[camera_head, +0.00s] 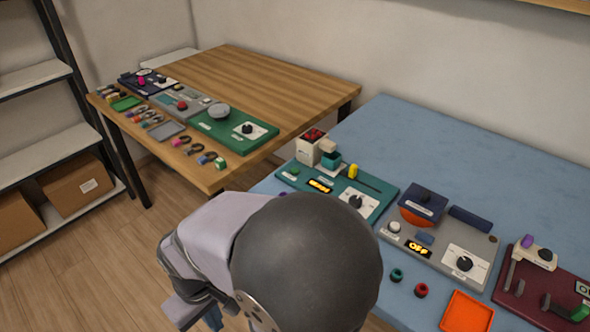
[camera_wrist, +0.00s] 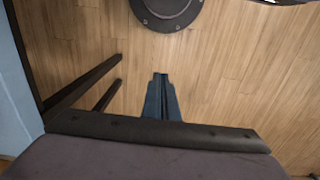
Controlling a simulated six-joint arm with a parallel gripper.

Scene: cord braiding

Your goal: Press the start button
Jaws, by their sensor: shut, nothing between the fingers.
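No button carries a label I can read as start. A pale round button (camera_head: 393,228) stands on the grey panel (camera_head: 448,232), left of a display reading OFF (camera_head: 419,249). A small green button (camera_head: 295,170) sits on the teal panel (camera_head: 374,190), near another lit display (camera_head: 320,185). My gripper (camera_wrist: 160,76) shows in the wrist view with its blue-grey fingers together and empty, above the wooden floor. In the head view my arm fills the lower middle and hides part of the blue table's near side. My gripper is apart from every panel.
The blue table (camera_head: 385,130) is clear toward the back. An orange tray (camera_head: 467,312), small green and red rings, and a maroon panel (camera_head: 535,285) lie at right. A wooden table (camera_head: 275,80) with more panels stands behind left. Dark table legs (camera_wrist: 85,88) show beside the gripper.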

